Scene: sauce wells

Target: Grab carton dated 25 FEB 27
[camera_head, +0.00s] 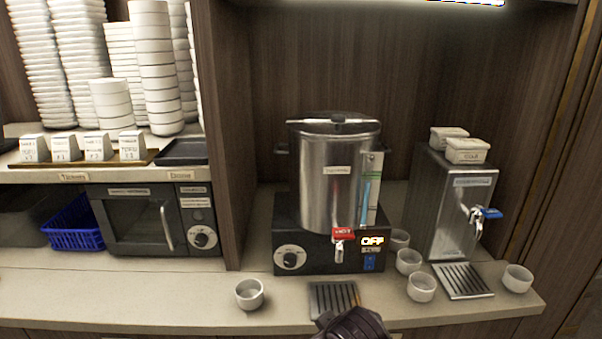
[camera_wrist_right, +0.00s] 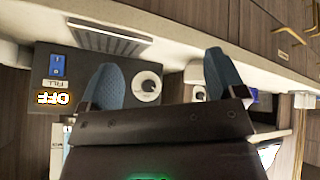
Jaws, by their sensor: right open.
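Four small white cartons stand in a row on a brown tray (camera_head: 72,160) on the upper left shelf: the leftmost carton (camera_head: 34,148), a second carton (camera_head: 65,147), a third carton (camera_head: 97,146) and the rightmost carton (camera_head: 130,146). Each has dark print on its front, too small to read, so I cannot tell which carries 25 FEB 27. My right gripper (camera_wrist_right: 161,62) is open with nothing between its fingers in the wrist view. A dark part of my arm shows at the bottom of the head view, far from the cartons. My left gripper is out of view.
A steel urn (camera_head: 318,190) on a black base stands mid-counter, beside a steel dispenser (camera_head: 462,205). A microwave (camera_head: 140,222) and blue basket (camera_head: 73,228) sit below the shelf. Stacked white bowls (camera_head: 157,70) rise behind the cartons. A white cup (camera_head: 249,294) stands at the counter front.

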